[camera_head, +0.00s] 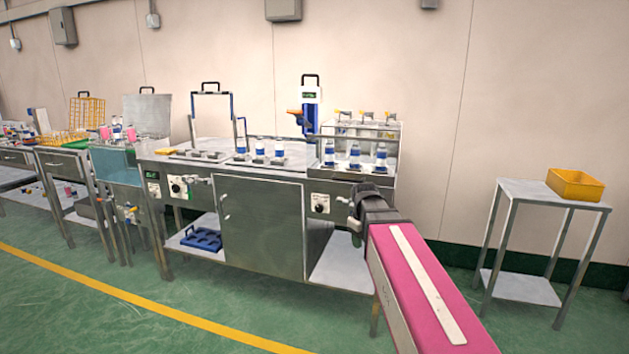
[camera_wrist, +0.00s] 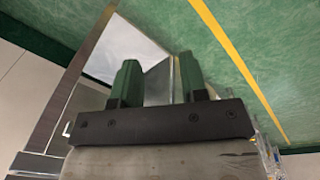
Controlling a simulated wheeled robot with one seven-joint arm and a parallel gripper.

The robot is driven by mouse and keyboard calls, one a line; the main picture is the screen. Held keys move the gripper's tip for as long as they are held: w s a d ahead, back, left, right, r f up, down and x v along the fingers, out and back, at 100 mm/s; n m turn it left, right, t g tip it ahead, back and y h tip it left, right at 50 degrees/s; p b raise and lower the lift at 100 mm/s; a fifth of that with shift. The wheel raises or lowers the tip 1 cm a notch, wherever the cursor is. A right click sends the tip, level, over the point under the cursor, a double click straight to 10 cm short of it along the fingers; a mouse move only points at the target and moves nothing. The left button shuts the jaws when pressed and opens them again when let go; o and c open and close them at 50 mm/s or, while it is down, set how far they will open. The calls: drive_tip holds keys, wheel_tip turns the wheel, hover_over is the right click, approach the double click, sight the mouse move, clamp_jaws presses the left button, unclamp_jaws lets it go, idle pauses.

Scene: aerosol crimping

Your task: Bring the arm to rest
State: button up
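My arm (camera_head: 420,285), with a pink cover, reaches from the lower right of the head view toward the right end of the steel workbench (camera_head: 258,225). Its dark wrist is in front of the bench's right front corner. My gripper shows in the wrist view (camera_wrist: 158,82) as two green fingers set apart with nothing between them. It is open and empty. In the head view the fingers are small and hard to make out beside the wrist.
Several blue-and-white cans (camera_head: 355,154) stand on the bench top. A blue-and-white crimping tool (camera_head: 310,108) stands behind them. A small side table (camera_head: 550,192) with a yellow bin (camera_head: 575,184) is at the right. Green floor (camera_head: 130,315) in front is clear.

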drive_tip(key=s+d+f+m, duration=0.1)
drive_tip(key=s+f+m, duration=0.2)
drive_tip(key=s+f, duration=0.3)
drive_tip(key=s+d+f+m+g, duration=0.1)
drive_tip(key=s+f+m, duration=0.3)
drive_tip(key=f, duration=0.9)
drive_tip(key=s+d, duration=0.1)
drive_tip(key=s, duration=0.1)
drive_tip(key=shift+s, duration=0.4)
